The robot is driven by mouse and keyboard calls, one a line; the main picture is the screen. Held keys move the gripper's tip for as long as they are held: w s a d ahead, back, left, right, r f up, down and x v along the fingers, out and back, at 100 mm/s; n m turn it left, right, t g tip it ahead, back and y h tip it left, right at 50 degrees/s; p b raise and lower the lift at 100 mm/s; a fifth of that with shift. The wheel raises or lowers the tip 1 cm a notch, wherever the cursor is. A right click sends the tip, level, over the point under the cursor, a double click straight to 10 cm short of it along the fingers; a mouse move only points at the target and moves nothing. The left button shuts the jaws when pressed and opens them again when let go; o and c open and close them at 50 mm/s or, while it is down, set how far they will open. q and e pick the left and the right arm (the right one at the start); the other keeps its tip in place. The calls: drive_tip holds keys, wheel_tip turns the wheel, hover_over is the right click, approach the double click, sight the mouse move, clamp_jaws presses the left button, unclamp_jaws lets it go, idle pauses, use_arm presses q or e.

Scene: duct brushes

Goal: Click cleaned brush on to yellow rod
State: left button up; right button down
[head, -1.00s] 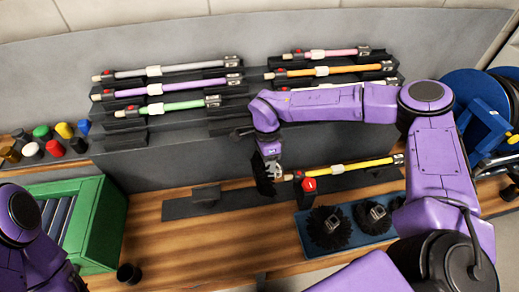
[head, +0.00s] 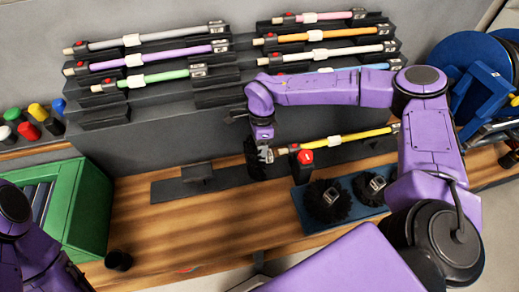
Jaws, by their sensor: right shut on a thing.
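The yellow rod (head: 355,136) lies near the back of the bench, with a white collar and a dark fitting at its right end. My right gripper (head: 265,153) is at the rod's left end, shut on a round black brush (head: 253,160). The brush stands on edge beside that rod end. The gripper partly hides the join, so I cannot tell whether brush and rod touch. Only part of my left arm shows at the lower left; its gripper is out of frame.
A blue tray (head: 296,204) with two black brushes (head: 326,200) sits in front of the rod, near a red-topped black post (head: 306,157). Several rods lie on the grey rack (head: 160,135) behind. A green crate (head: 88,215) stands left. The bench (head: 190,230) between is mostly clear.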

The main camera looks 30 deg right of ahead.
drive_tip(key=shift+r, duration=0.15)
idle(0.3)
drive_tip(key=shift+w+r+p, duration=0.1)
drive_tip(key=shift+r+p, duration=0.15)
drive_tip(key=shift+p, duration=0.35)
drive_tip(key=shift+d, duration=0.1)
drive_tip(key=shift+s+d+f+p, duration=0.1)
drive_tip(key=shift+s+d+p, duration=0.15)
drive_tip(key=shift+d+p, duration=0.4)
drive_tip(key=shift+s+d+p, duration=0.15)
drive_tip(key=shift+d+p, duration=0.15)
drive_tip(key=shift+d, duration=0.4)
drive_tip(key=shift+s+d+p, duration=0.15)
drive_tip(key=shift+d+p, duration=0.15)
drive_tip(key=shift+d, duration=0.4)
drive_tip(key=c, duration=0.7)
unclamp_jaws()
